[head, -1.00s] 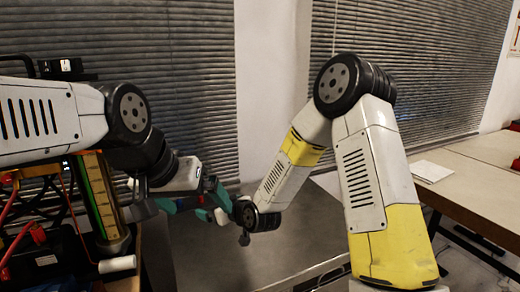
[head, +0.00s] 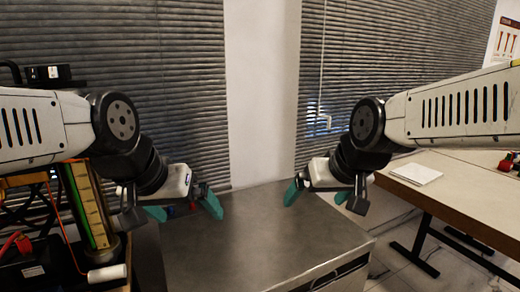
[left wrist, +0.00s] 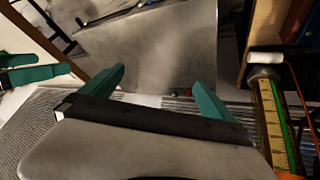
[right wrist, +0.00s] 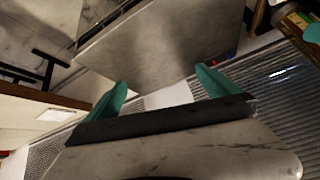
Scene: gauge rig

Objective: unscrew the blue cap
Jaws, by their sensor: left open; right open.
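My left gripper (head: 183,209) is open, over the left part of the grey metal table (head: 255,238); it is also open in the left wrist view (left wrist: 158,78). My right gripper (head: 317,195) is open and apart from the left one, over the table's right side; it shows open in the right wrist view (right wrist: 160,80). Nothing is seen between either pair of teal fingers at their tips. A small red and blue object (right wrist: 232,56) lies by the table's edge in the right wrist view, too small to identify. I cannot make out the blue cap for certain.
A gauge with a yellow scale and green tube (head: 92,208) stands at the left, with a white cylinder (head: 107,273) below it and orange hose nearby. The grey table's middle is clear.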

